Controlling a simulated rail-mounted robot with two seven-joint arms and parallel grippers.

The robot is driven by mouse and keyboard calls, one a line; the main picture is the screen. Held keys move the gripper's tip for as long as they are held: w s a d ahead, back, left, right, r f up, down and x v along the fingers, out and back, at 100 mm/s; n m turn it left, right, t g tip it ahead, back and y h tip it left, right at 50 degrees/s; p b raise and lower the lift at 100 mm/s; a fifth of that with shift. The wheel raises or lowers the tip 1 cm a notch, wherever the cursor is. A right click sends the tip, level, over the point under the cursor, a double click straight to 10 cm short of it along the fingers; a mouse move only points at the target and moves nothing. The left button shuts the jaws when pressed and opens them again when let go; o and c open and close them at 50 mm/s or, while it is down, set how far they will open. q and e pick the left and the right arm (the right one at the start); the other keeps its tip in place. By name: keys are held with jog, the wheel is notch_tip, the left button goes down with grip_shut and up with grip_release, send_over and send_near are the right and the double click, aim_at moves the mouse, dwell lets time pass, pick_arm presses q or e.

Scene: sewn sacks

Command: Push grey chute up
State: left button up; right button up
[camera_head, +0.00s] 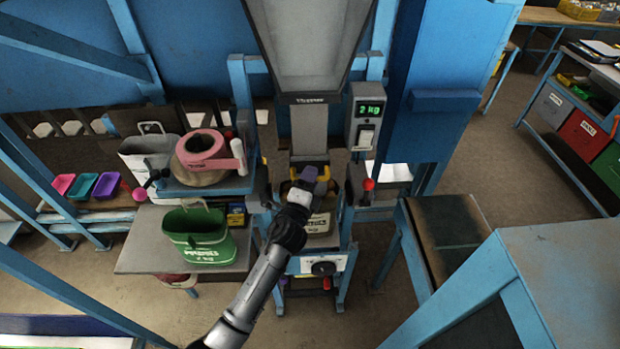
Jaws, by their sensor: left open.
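A grey chute (309,130) hangs upright in the middle, below the dark neck of a large grey hopper (306,45). My left gripper (310,178) reaches up from the bottom left and is just under the chute's lower end, near a yellow and black part (320,165). The gripper is open, and nothing shows held in it. Whether it touches the chute cannot be told from this angle. A pale sack (319,223) with dark lettering stands under the gripper, partly hidden by my arm. My right gripper is out of view.
Blue frame posts flank the chute closely.

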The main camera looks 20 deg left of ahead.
pick_arm(q)
grip_shut()
dwell(0.4)
